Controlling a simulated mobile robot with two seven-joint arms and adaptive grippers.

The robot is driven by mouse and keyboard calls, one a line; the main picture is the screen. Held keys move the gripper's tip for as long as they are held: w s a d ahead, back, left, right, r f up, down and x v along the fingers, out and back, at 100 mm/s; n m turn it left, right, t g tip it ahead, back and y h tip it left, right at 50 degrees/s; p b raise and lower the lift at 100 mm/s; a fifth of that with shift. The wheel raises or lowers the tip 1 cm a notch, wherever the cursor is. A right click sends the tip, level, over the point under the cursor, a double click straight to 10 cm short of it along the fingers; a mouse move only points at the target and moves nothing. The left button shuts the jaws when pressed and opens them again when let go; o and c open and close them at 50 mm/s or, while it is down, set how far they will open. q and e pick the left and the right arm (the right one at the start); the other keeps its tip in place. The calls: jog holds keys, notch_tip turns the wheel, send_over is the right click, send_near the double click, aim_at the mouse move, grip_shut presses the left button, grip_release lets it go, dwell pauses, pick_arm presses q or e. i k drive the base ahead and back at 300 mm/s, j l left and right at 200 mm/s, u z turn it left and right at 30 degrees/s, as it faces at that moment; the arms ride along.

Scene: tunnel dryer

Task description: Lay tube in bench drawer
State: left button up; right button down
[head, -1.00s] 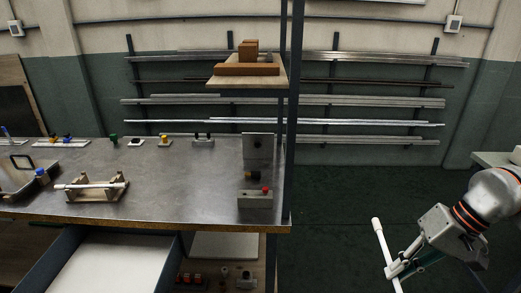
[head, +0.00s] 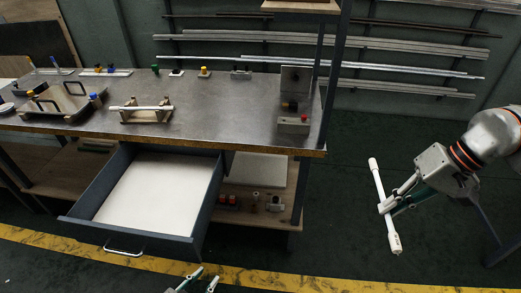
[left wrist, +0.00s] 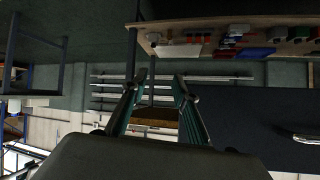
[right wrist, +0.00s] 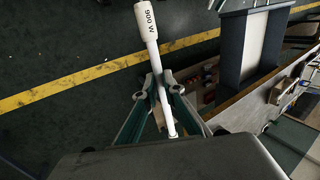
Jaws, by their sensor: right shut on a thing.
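The white tube (head: 376,182) is held in my right gripper (head: 385,205), off to the right of the bench over the dark floor. It hangs tilted, clear of everything else. In the right wrist view the tube (right wrist: 149,30) runs between the fingers and its end reads "900 W". The bench drawer (head: 155,190) is pulled out, with a white, empty-looking bottom and a metal front handle. My left gripper (head: 199,279) shows at the bottom edge of the head view, in front of the drawer. In the left wrist view its fingers (left wrist: 160,85) are apart and empty.
The metal workbench (head: 220,105) carries a wooden cradle (head: 147,117) with a white rod on it, a tray and small coloured parts. A lower shelf (head: 255,172) is right of the drawer. A dark post (head: 335,75) stands at the bench's right end. Floor between bench and tube is clear.

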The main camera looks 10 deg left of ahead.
aim_at(165, 200)
jog(key=j+u, duration=0.1)
jog(key=j, duration=0.35)
jog(key=i+j+u, duration=0.1)
jog(key=j, duration=0.35)
jog(key=i+j+u, duration=0.1)
jog(key=j, duration=0.35)
jog(key=i+j+u, duration=0.1)
jog(key=j, duration=0.3)
jog(key=i+j+u, duration=0.15)
jog(key=j, duration=0.3)
jog(key=i, duration=0.05)
